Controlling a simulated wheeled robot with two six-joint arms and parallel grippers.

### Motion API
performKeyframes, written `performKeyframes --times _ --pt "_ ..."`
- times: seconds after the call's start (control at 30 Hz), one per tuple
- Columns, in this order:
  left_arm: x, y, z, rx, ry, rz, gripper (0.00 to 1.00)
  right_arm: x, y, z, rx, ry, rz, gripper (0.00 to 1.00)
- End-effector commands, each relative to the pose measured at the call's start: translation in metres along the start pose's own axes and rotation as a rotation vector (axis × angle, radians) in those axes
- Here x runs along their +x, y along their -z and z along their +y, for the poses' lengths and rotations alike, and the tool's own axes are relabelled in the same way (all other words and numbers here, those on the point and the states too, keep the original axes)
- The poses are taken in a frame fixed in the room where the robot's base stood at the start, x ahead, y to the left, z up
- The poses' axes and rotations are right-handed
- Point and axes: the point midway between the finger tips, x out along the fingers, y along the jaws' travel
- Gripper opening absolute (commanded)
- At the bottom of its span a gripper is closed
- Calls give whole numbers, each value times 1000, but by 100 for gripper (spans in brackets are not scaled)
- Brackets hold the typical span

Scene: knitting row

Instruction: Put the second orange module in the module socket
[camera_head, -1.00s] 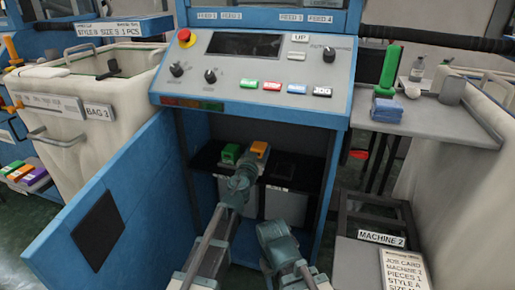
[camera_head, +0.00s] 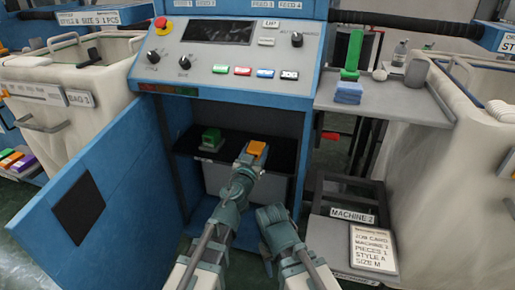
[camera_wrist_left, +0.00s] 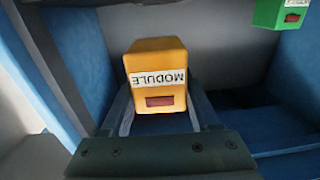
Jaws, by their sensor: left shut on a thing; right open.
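An orange module (camera_head: 256,149) with a white MODULE label is between the jaws of my left gripper (camera_head: 250,158), which is shut on it. In the left wrist view the orange module (camera_wrist_left: 158,75) fills the space between the fingers (camera_wrist_left: 160,115). A green module (camera_head: 210,138) stands on the black shelf (camera_head: 284,160) inside the open cabinet, left of the orange one. It also shows at the top right of the wrist view (camera_wrist_left: 283,14). I cannot make out the module socket. My right gripper (camera_head: 270,213) is open and empty, lower and in front of the cabinet.
The blue cabinet door (camera_head: 95,190) stands open on the left. The control panel (camera_head: 230,58) juts out above the shelf. A grey side shelf (camera_head: 385,100) holds a green spool (camera_head: 353,52) on the right. A job card (camera_head: 374,248) lies lower right.

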Motion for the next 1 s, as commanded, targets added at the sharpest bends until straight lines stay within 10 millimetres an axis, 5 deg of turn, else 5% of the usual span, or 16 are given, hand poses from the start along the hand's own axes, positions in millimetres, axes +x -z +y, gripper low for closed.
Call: performKeyframes --times 0.3,0.47,0.67,1.0 --pt "-44 3 24 0 -34 -1 0 -3 0 0 -1 0 0 50" --pt "-48 3 28 -1 -40 -1 0 -3 0 0 -1 0 0 50" --pt "-20 0 22 -1 -38 0 0 0 0 0 0 0 0 50" --pt "63 -8 2 0 -38 0 0 8 0 -1 2 0 0 50"
